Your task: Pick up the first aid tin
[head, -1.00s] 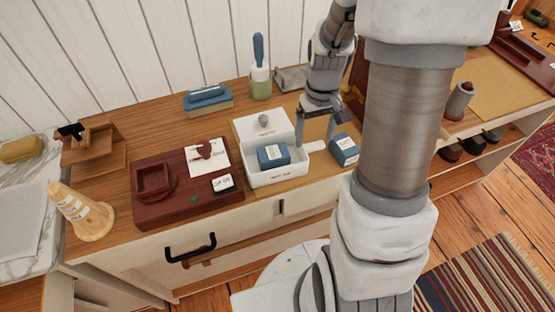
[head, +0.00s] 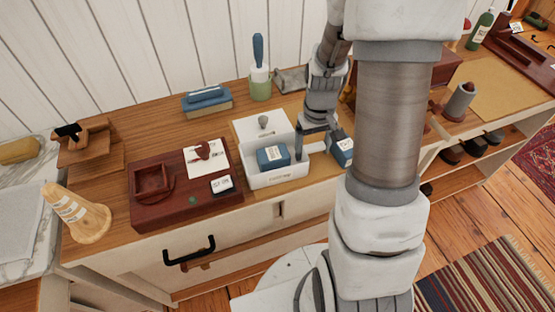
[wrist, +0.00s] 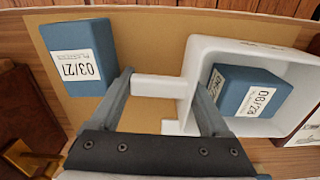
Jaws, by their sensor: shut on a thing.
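The white open tin (head: 278,179), the likely first aid tin, sits on the wooden counter; its front label is too small to read. It also shows in the wrist view (wrist: 236,48), with a short white handle (wrist: 160,87) on its side. A blue box (head: 273,157) marked 08/23 lies inside it (wrist: 246,92). My gripper (wrist: 164,92) is shut on the tin at its handle side: one finger is at the handle's outer end, the other by the tin's wall. The wrist view shows no clear lift off the counter.
A second blue box (head: 341,147), marked 03/27 in the wrist view (wrist: 80,58), stands beside my left finger there. A white lid with a knob (head: 262,124) lies behind the tin. A dark red tray (head: 150,209) stands to its left.

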